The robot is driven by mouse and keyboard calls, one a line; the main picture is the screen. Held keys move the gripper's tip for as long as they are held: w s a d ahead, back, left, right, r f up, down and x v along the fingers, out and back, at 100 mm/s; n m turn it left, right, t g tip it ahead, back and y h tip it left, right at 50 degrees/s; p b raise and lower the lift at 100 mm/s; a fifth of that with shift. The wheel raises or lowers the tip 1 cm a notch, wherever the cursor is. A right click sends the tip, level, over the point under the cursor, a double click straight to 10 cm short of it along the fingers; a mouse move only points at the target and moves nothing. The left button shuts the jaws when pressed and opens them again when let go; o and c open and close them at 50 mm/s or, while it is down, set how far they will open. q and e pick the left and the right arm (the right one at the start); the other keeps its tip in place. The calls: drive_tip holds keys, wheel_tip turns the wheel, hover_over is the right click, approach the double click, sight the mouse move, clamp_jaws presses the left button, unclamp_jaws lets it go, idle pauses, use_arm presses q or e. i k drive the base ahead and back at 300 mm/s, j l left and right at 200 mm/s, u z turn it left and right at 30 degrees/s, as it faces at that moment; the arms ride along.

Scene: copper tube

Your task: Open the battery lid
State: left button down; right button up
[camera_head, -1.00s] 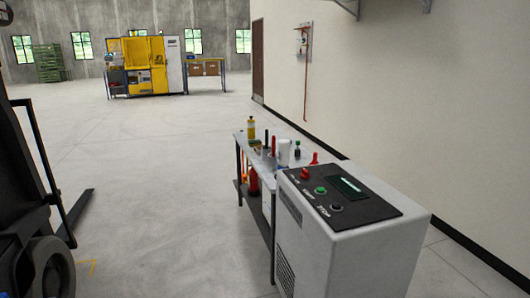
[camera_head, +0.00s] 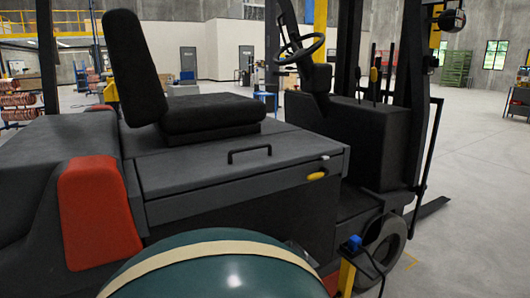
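A forklift fills the head view. Its grey battery lid (camera_head: 215,165) lies under the black seat (camera_head: 205,112) and looks shut. A black bar handle (camera_head: 250,150) stands up from the lid near its side edge. A small yellow latch-like piece (camera_head: 317,176) sits on the side at the lid's front corner. The back part of the lid is hidden under the seat. Neither of my grippers is in view.
A teal rounded object (camera_head: 215,268) with a cream stripe stands close at the bottom, before the forklift's side. A yellow post (camera_head: 346,277) with a blue top (camera_head: 352,243) and a dark cable stands by the front wheel (camera_head: 387,245). Open floor (camera_head: 470,215) lies at right.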

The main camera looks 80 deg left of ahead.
sight(161, 174)
drive_tip(key=u, duration=2.6)
drive_tip(key=z, duration=0.85)
drive_tip(key=i+l+z, duration=0.3)
drive_tip(key=i+l, duration=0.15)
drive_tip(key=l, duration=0.1)
